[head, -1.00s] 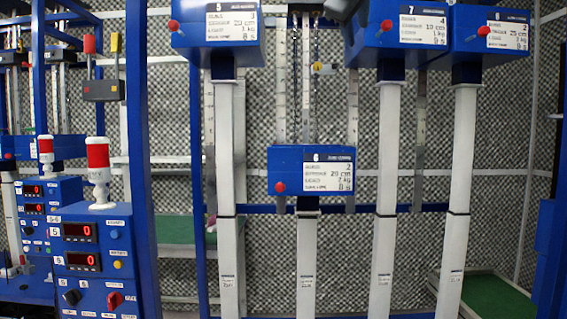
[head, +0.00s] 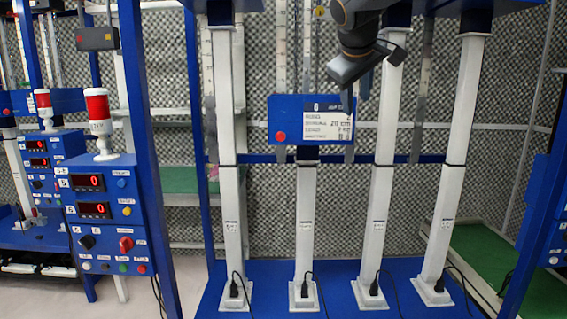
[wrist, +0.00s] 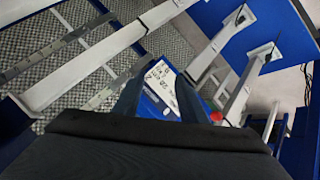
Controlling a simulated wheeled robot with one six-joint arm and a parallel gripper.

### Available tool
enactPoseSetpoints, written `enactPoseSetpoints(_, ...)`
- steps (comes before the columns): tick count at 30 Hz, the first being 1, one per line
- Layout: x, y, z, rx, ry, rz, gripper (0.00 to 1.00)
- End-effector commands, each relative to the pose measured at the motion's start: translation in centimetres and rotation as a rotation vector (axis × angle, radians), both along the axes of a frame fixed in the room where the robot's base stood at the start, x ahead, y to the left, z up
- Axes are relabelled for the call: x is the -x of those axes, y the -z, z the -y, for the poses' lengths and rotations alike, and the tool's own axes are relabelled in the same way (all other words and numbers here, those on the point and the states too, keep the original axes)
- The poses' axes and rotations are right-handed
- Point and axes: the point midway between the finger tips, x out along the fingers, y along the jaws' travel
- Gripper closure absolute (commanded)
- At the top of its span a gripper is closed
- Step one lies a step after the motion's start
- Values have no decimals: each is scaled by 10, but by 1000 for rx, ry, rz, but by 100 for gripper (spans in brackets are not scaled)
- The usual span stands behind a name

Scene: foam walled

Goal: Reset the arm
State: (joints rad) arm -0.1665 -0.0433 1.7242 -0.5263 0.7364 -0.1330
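My arm (head: 362,25) hangs into the head view from the top, right of centre, dark with an orange-brown ring. My gripper points down beside the blue box numbered 6 (head: 290,118), and overlaps its upper right in the picture. In the wrist view my gripper (wrist: 160,92) shows two dark fingers set apart, with nothing held between them. The blue box with its white label also shows beyond the fingers (wrist: 158,103). I cannot tell the gap between gripper and box.
White columns (head: 381,200) stand on a blue base plate (head: 265,285), with black cables at their feet. Grey foam covers the back wall.

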Motion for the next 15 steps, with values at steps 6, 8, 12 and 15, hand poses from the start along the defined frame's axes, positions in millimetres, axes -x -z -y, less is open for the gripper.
enactPoseSetpoints(6,57,145,11,-145,96,-230,62)
enactPoseSetpoints(8,78,181,13,-185,130,-289,62)
enactPoseSetpoints(12,138,257,17,-279,227,-425,62)
enactPoseSetpoints(15,187,305,19,-342,307,-519,62)
